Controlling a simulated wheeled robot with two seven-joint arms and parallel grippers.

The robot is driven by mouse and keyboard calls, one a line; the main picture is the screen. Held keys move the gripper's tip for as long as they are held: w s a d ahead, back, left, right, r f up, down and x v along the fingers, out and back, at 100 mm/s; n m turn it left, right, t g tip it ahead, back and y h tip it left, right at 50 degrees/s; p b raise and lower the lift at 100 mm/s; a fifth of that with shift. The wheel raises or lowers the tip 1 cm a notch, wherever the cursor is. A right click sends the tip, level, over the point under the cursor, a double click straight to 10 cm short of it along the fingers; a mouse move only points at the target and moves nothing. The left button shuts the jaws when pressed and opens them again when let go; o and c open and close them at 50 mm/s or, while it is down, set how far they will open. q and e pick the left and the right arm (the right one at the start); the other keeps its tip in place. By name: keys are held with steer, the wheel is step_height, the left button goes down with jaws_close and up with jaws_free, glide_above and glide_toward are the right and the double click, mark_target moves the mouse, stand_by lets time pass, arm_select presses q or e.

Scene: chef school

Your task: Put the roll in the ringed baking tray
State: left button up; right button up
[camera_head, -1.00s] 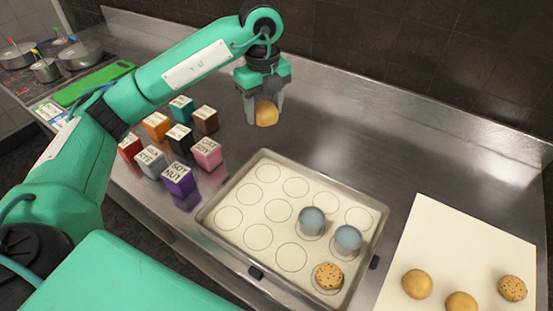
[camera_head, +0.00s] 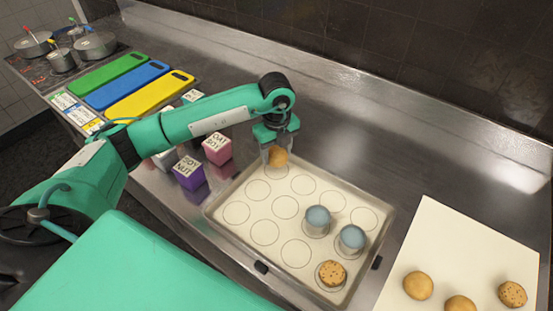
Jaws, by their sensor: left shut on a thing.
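My left gripper (camera_head: 277,160) is shut on a plain golden roll (camera_head: 278,157). It holds the roll over the far left corner area of the baking tray (camera_head: 225,222); the gap below the roll is hard to judge. The tray is lined with a pale sheet marked with several rings. A seeded roll (camera_head: 332,273) sits on a ring at the near right. The other visible rings are empty. My right gripper is not in view.
A pale board (camera_head: 460,245) at the right bears two plain rolls (camera_head: 418,285) and a seeded one (camera_head: 512,294). The counter behind the tray is clear.

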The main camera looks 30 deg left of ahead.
mark_target(276, 170)
arm_select(q)
step_height(276, 170, down, 4)
steer(key=shift+f+p, duration=0.1)
steer(key=shift+p, duration=0.35)
steer(key=shift+f, duration=0.2)
steer(key=o, duration=1)
steer(key=shift+c, duration=0.2)
steer(key=shift+r, duration=0.1)
